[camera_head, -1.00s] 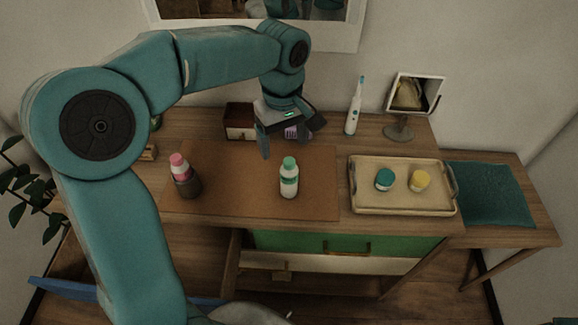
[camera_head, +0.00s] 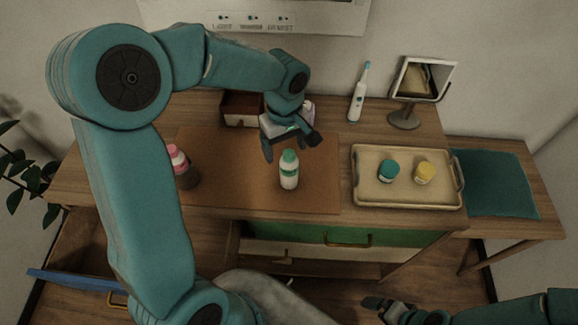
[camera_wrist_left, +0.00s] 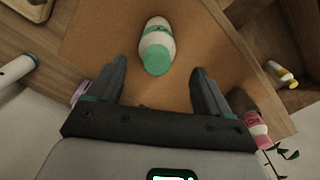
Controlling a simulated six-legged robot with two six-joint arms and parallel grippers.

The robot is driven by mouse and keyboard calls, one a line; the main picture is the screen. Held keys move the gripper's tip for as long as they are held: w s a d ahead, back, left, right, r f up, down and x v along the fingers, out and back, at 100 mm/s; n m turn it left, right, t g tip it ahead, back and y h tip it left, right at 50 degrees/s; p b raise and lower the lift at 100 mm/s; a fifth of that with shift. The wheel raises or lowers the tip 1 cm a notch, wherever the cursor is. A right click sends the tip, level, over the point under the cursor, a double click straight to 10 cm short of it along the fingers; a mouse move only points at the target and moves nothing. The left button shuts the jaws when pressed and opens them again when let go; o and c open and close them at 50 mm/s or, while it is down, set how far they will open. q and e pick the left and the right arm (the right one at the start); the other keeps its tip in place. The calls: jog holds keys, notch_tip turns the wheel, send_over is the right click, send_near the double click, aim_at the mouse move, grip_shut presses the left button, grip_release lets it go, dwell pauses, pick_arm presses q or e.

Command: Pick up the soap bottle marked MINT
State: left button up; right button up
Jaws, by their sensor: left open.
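A white bottle with a green cap and a green-banded label (camera_head: 289,177) stands upright on the brown mat; its lettering is too small to read. My left gripper (camera_head: 292,146) is open just behind and above it. In the left wrist view the bottle (camera_wrist_left: 156,40) lies ahead of the gap between the open fingers (camera_wrist_left: 158,80), apart from both, with nothing held. A pink-capped bottle (camera_head: 177,156) stands at the mat's left, partly hidden by my arm; it also shows in the left wrist view (camera_wrist_left: 257,131). My right gripper (camera_head: 376,304) is low at the right, off the table.
A tray (camera_head: 405,202) with a teal-lidded jar (camera_head: 389,170) and a yellow-lidded jar (camera_head: 424,173) is right of the mat. A toothbrush (camera_head: 357,95), mirror (camera_head: 408,112) and small box (camera_head: 241,109) stand behind. The mat (camera_head: 235,190) is bare left of the bottle.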

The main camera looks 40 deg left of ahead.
aim_at(289, 163)
pick_arm(q)
jog(key=shift+f, duration=0.4)
jog(key=shift+s+d+f, duration=0.1)
jog(key=shift+s+d, duration=0.1)
jog(key=shift+d, duration=0.05)
jog(key=shift+d+f+p, duration=0.2)
jog(key=shift+f+p, duration=0.15)
jog(key=shift+f, duration=0.2)
jog(key=shift+d+f+p, duration=0.2)
jog(key=shift+f+p, duration=0.15)
jog(key=shift+f, duration=0.2)
jog(key=f, duration=0.3)
jog(key=shift+w+a, duration=0.2)
jog(key=shift+w, duration=0.15)
jog(key=shift+s+d+r, duration=0.15)
jog(key=shift+s+r, duration=0.05)
jog(key=shift+s, duration=0.1)
jog(key=shift+w+f, duration=0.1)
jog(key=shift+w, duration=0.1)
jog(key=c, duration=1.3)
jog(key=shift+s, duration=0.1)
